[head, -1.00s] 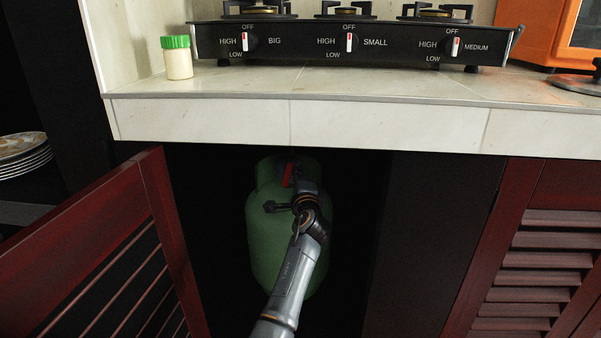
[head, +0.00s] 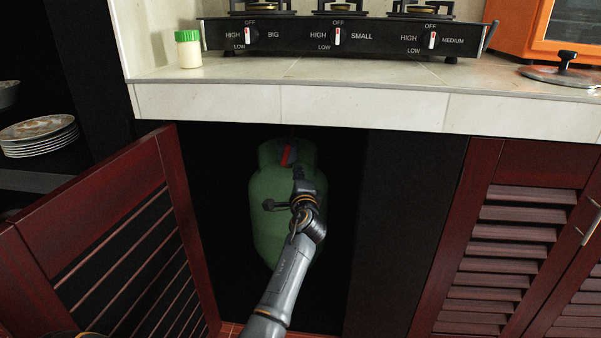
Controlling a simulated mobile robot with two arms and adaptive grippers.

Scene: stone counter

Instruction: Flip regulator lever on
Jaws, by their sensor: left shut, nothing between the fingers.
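A green gas cylinder (head: 268,215) stands upright in the dark open cabinet under the counter. A red regulator lever (head: 286,155) shows at its top, within the collar; the regulator body is too dark to make out. My left arm reaches up in front of the cylinder. My left gripper (head: 298,172) is shut with nothing in it, just below and slightly right of the red lever. The fingertips are small and dark, so I cannot tell whether they touch the regulator. My right gripper is not in view.
A dark red slatted door (head: 110,235) stands open on the left, and a louvred door (head: 515,235) is on the right. The counter edge (head: 350,108) overhangs the cabinet. A black stove (head: 335,38) and a green-lidded jar (head: 188,50) stand on the counter.

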